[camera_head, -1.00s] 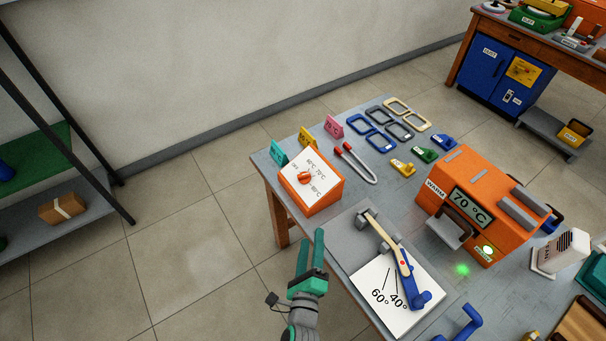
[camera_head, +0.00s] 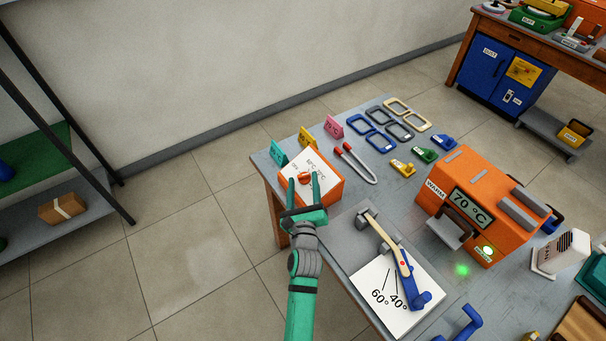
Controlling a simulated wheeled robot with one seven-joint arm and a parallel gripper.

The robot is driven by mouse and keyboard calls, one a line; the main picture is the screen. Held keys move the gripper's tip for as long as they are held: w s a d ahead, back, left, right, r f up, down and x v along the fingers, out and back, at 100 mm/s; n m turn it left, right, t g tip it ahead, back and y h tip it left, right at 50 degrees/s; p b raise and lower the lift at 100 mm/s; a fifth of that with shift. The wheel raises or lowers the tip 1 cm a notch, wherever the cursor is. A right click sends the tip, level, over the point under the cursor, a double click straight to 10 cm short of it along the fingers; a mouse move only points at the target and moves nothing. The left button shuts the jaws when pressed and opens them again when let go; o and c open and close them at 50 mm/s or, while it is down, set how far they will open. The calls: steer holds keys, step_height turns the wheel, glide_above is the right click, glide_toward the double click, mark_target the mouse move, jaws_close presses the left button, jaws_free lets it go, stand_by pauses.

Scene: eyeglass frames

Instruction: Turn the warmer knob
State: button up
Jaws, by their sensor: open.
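The warmer knob (camera_head: 304,177) is a small orange-red knob on the white sloped dial face of an orange control box (camera_head: 330,196) at the table's left corner. The dial's temperature marks are partly covered by my gripper. My gripper (camera_head: 303,182) is green, with its two fingers apart, one on each side of the knob in the picture. Whether the fingers touch the knob or hover in front of it, I cannot tell. The orange warmer (camera_head: 490,190) stands to the right. Its display (camera_head: 469,206) reads 70 °C and a green light shows below.
A bending tool with a blue handle (camera_head: 421,299) sits on a white angle sheet (camera_head: 373,311) right of my arm.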

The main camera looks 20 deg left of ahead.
mark_target(303, 176)
steer(key=shift+x, duration=1.85)
steer(key=c, duration=1)
steer(key=shift+c, duration=0.2)
